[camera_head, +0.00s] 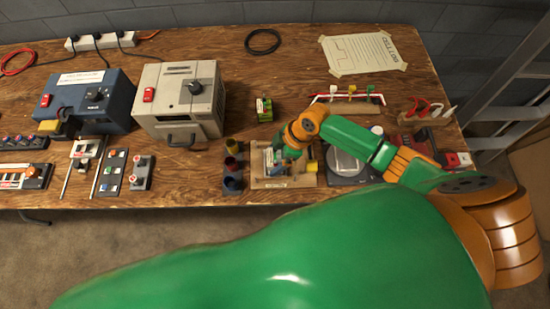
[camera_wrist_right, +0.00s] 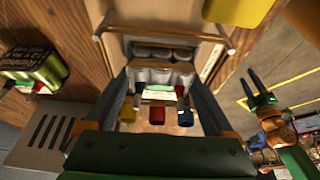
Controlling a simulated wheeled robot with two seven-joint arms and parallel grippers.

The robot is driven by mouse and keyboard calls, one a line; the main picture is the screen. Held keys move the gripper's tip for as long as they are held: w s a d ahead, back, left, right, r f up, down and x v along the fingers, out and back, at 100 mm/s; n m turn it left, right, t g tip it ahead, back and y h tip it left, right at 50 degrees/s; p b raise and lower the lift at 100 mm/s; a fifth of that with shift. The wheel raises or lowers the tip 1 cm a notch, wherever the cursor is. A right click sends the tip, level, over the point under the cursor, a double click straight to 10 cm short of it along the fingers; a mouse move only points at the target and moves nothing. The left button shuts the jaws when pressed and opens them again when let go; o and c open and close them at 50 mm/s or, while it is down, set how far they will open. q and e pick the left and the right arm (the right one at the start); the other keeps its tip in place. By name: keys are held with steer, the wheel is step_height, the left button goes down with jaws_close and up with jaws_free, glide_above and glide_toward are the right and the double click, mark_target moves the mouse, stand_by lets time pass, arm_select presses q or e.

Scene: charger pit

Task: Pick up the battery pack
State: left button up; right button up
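The battery pack (camera_head: 264,108), green and yellow with dark ends and print on its side, sits on the bench behind my right gripper. In the right wrist view it (camera_wrist_right: 32,66) stands at the left, outside the fingers. My right gripper (camera_head: 276,156) is low over a wooden cradle (camera_head: 297,181). In the right wrist view its grey fingers (camera_wrist_right: 160,88) are spread wide, with grey rounded parts and a small green-white piece between or beyond them; contact is unclear. My left gripper (camera_wrist_right: 258,88) shows at the right of that view, fingers apart and empty.
Yellow, red and blue cups (camera_head: 232,165) stand left of the cradle. A grey box (camera_head: 180,103) and a blue box (camera_head: 84,102) are farther left. Bare wood lies behind the pack.

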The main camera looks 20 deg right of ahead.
jaws_close()
steer(key=shift+r, duration=0.15)
